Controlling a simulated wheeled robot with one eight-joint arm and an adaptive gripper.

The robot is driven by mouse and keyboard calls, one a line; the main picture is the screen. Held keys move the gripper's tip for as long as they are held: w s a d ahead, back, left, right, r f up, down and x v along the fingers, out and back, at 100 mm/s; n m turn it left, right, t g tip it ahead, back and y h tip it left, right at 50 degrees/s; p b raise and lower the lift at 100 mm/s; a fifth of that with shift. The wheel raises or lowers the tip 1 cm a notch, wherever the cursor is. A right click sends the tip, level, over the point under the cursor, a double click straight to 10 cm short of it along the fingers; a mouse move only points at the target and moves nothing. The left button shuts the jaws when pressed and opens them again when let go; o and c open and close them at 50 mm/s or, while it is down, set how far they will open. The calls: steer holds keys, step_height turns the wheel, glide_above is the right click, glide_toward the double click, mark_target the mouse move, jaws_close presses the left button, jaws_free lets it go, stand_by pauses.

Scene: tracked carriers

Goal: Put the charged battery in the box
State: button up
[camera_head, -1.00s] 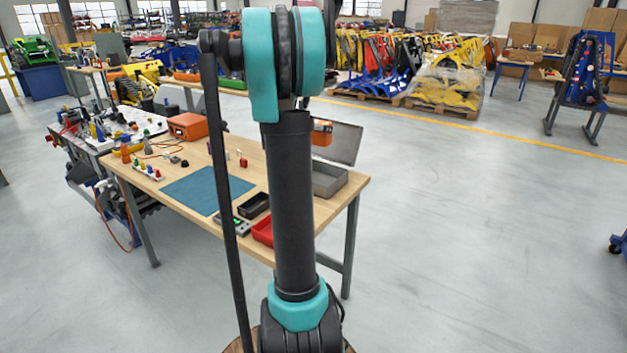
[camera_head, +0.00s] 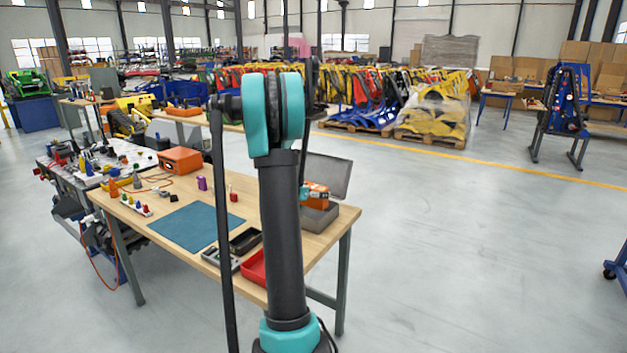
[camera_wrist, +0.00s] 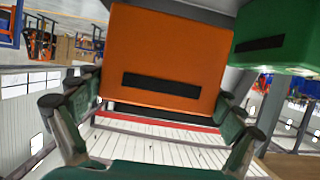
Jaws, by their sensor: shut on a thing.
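An orange battery (camera_head: 316,188) with a dark strip shows at the grey box (camera_head: 320,218) on the right end of the workbench. The box's grey lid (camera_head: 328,174) stands open behind it. In the wrist view the orange battery (camera_wrist: 172,52) fills the middle, between the fingers of my gripper (camera_wrist: 160,98), which is shut on it. In the head view my arm hides most of my gripper and part of the box. The battery is at the box's opening; I cannot tell if it touches the floor inside. A green block (camera_wrist: 275,38) with a dark strip is beside it.
On the workbench (camera_head: 150,222) are a blue mat (camera_head: 197,226), a black tray (camera_head: 246,241), a red tray (camera_head: 253,268), a grey device (camera_head: 218,259) and an orange case (camera_head: 181,160). Open floor lies right of the bench.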

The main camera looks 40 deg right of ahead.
mark_target(313, 204)
steer(key=shift+f, duration=3)
steer(key=o, duration=1.5)
steer(key=shift+o, duration=0.2)
steer(key=v, duration=1.2)
steer(key=shift+s, duration=0.1)
